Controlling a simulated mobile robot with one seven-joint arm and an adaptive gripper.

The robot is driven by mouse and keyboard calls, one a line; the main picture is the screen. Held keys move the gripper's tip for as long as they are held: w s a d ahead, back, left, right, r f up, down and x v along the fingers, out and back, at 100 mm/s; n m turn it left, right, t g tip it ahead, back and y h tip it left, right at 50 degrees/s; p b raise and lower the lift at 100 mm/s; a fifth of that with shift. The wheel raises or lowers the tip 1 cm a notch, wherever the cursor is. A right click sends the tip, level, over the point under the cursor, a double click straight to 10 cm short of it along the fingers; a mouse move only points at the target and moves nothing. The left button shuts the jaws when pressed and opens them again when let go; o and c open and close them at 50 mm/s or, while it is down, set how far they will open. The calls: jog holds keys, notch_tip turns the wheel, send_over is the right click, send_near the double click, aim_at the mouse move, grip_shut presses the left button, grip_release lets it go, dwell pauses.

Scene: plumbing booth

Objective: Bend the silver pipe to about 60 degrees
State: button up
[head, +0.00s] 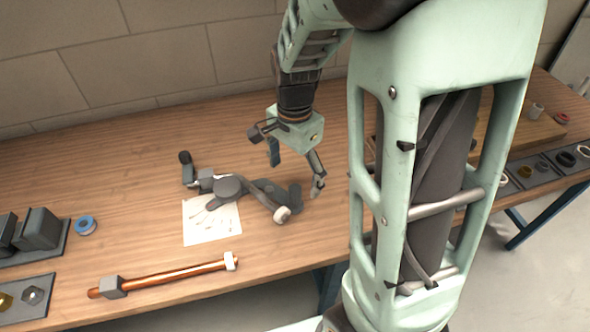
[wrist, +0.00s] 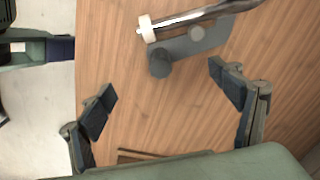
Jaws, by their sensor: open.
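The silver pipe (wrist: 196,15) shows at the top of the wrist view, with a white collar (wrist: 147,28) near its end. In the head view it lies at the grey bender (head: 229,187), and the white collar (head: 282,214) shows at the bender's right end. How far the pipe is bent I cannot tell. The bender's grey arm (wrist: 190,45) and rounded dark end (wrist: 160,64) lie beside the pipe in the wrist view. My gripper (head: 296,172) is open and empty near the bender's right end; its spread fingers (wrist: 162,82) have bare table between them.
A white sheet (head: 222,232) lies partly under the bender. A copper pipe (head: 175,273) with a grey block lies near the front edge. A blue tape roll (head: 86,225) and dark trays are at left. More fittings line the right side. The table's back left is clear.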

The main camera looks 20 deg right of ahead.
aim_at(294, 188)
jog(key=shift+f+b, duration=2.5)
jog(key=shift+f, duration=0.7)
jog(key=shift+c, duration=0.3)
jog(key=c, duration=1.5)
jog(key=shift+o, duration=0.2)
jog(key=shift+r, duration=0.1)
jog(key=shift+s+a+m+p, duration=0.4)
jog(key=shift+s+m, duration=0.05)
jog(key=shift+s, duration=0.15)
jog(key=shift+s+a+m+p, duration=0.35)
jog(key=shift+s+m, duration=0.1)
jog(key=shift+s, duration=0.3)
